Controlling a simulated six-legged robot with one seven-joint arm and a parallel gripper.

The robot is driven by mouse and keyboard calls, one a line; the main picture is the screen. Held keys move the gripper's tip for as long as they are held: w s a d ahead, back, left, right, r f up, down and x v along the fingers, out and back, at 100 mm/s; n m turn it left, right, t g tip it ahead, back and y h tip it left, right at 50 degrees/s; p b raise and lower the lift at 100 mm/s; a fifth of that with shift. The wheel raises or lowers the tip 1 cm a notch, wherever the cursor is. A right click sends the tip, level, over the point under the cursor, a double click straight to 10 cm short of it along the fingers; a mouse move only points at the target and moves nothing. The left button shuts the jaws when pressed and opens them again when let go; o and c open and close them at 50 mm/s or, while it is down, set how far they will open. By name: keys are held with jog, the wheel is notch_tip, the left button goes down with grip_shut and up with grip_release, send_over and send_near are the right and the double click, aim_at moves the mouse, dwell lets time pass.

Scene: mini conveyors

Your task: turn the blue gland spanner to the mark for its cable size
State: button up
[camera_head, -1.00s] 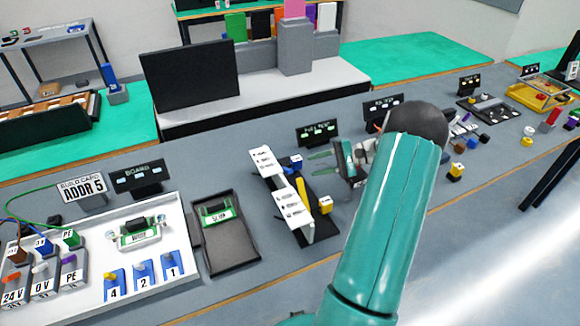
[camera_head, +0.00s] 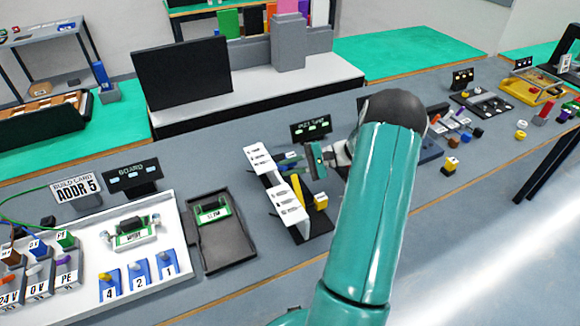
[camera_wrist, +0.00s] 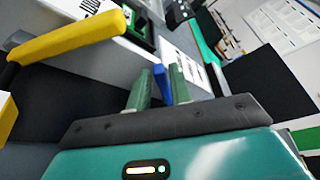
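The blue gland spanner (camera_wrist: 162,84) shows in the wrist view between the two green fingers of my gripper (camera_wrist: 159,82). It lies close to the right finger, with a narrow gap on the left. In the head view my gripper (camera_head: 290,165) reaches left over the white-labelled stand, and its fingers look apart. The spanner is mostly hidden behind them there. White label plates (camera_head: 285,197) with dark printing stand along the stand's left side. A yellow handle (camera_head: 298,190) lies just in front of my gripper; it is large at upper left in the wrist view (camera_wrist: 70,38).
A yellow block (camera_head: 320,201) stands right of the stand. A dark sign (camera_head: 311,130) is behind it. A dark tray (camera_head: 222,255) with a green board and a white board station (camera_head: 190,270) are to the left. Bare grey bench lies in front.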

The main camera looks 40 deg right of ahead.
grip_shut()
jog(key=shift+r, duration=0.1)
